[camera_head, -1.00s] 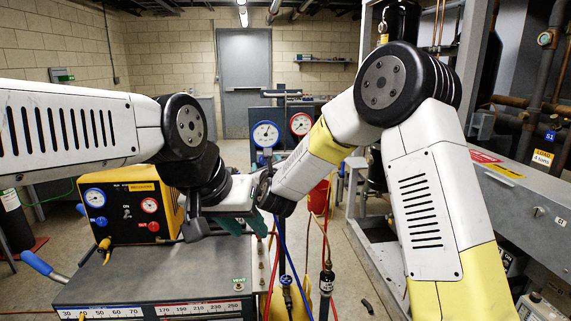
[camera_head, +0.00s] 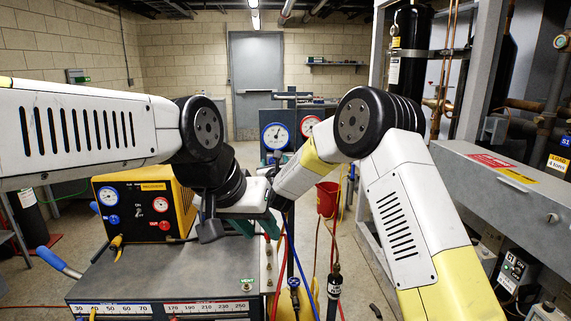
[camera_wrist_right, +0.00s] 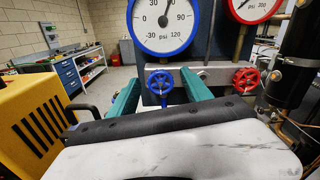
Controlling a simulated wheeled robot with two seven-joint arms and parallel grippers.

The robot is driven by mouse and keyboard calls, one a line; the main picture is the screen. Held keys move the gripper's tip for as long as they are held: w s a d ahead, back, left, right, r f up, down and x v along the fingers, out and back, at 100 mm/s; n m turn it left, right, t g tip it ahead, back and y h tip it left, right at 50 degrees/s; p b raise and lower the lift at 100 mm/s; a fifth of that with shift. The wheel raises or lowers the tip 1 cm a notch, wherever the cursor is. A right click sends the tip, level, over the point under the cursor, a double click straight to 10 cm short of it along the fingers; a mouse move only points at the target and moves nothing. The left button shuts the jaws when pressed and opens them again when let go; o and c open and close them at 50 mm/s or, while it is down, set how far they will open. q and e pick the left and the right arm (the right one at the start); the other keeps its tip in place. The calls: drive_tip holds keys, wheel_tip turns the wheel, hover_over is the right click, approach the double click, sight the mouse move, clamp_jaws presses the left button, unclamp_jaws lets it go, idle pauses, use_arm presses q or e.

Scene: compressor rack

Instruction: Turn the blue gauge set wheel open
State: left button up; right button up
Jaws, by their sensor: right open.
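The blue wheel (camera_wrist_right: 162,88) sits below the blue-rimmed gauge (camera_wrist_right: 165,22) in the right wrist view. My right gripper (camera_wrist_right: 160,92) is open, with one green finger on each side of the blue wheel in the picture. I cannot tell whether either finger touches it. In the head view the blue gauge (camera_head: 276,136) stands beyond my arms, and I cannot make out the wheel there. My left gripper (camera_head: 258,226) hangs low in the middle of the head view, over the grey cabinet's right end; its fingertips are not clear.
A red wheel (camera_wrist_right: 246,80) and red gauge (camera_head: 309,125) are right of the blue ones. A yellow-and-black machine (camera_head: 146,206) stands on the grey cabinet (camera_head: 165,275) at left. Hoses hang in the middle. A grey rack (camera_head: 500,190) is at right.

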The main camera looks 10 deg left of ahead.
clamp_jaws()
